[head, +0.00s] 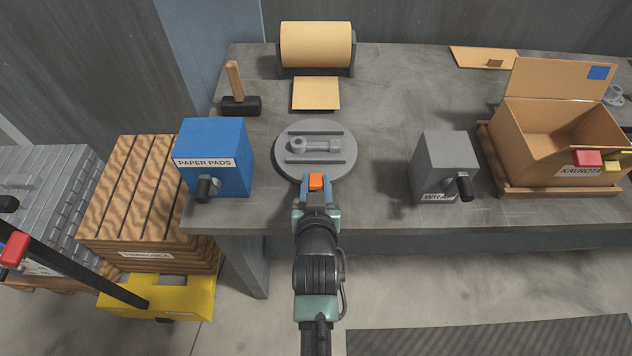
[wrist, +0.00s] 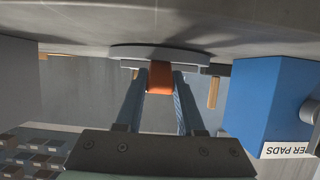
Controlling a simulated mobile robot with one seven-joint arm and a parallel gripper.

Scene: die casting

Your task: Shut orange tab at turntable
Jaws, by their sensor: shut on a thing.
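The round grey turntable (head: 343,168) sits on the workbench with a grey metal casting (head: 315,146) lying on it. The orange tab (head: 316,181) is at the turntable's front edge. My gripper (head: 316,188) reaches it from the front, its blue fingers one on each side of the tab. In the wrist view the orange tab (wrist: 160,78) lies between the two fingertips of my gripper (wrist: 160,82), which is shut on it. The turntable's edge (wrist: 150,52) shows just beyond the tab.
A blue "PAPER PADS" box (head: 225,143) stands left of the turntable, and a grey "WRAP" box (head: 446,155) to the right. A mallet (head: 240,103), a paper roll (head: 317,45) and an open carton (head: 538,135) are farther out. Bench space between turntable and grey box is clear.

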